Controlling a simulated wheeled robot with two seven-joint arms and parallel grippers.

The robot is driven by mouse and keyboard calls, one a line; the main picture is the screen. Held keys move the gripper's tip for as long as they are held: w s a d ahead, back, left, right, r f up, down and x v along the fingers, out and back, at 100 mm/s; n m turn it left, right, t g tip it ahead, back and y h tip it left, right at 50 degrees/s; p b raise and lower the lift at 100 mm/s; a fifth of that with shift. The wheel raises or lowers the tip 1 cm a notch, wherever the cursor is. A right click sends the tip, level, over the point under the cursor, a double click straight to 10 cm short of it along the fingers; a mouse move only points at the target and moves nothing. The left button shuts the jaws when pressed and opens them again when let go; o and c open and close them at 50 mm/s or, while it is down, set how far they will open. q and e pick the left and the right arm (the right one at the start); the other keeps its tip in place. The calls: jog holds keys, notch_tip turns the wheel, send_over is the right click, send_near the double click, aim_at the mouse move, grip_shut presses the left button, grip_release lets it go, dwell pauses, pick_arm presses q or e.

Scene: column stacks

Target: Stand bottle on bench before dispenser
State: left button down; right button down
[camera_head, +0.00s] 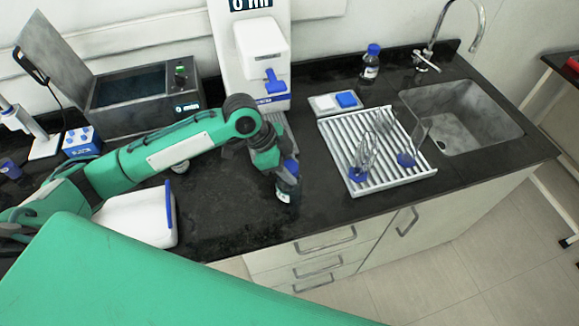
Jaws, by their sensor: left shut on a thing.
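My left arm reaches across the bench from the left, and its gripper (285,165) points down near the bench's front edge. The left gripper is shut on a dark bottle with a blue cap (287,187). The bottle looks upright; I cannot tell whether its base touches the black bench top (225,215). The white dispenser (262,50) with a blue spout stands against the wall behind the gripper. The arm hides part of the dispenser's base. My right gripper does not show.
A white slatted drying rack (377,180) with glassware is to the right, beside the sink (460,115). Another blue-capped bottle (371,65) stands at the back. A water bath (140,95) is at the left. A white container (140,215) lies near the front left.

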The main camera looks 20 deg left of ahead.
pick_arm(q)
jog(key=shift+f, duration=0.5)
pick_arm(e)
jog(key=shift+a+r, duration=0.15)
pick_arm(q)
jog(key=shift+f, duration=0.1)
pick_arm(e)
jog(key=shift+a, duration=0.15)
pick_arm(q)
jog(key=c, duration=0.9)
grip_release()
jog(key=shift+o, duration=0.2)
jog(key=shift+r, duration=0.2)
jog(key=b+v, duration=0.2)
jog(key=v, duration=0.9)
jog(key=shift+a+r+b, duration=0.25)
jog(key=shift+r+b, duration=0.05)
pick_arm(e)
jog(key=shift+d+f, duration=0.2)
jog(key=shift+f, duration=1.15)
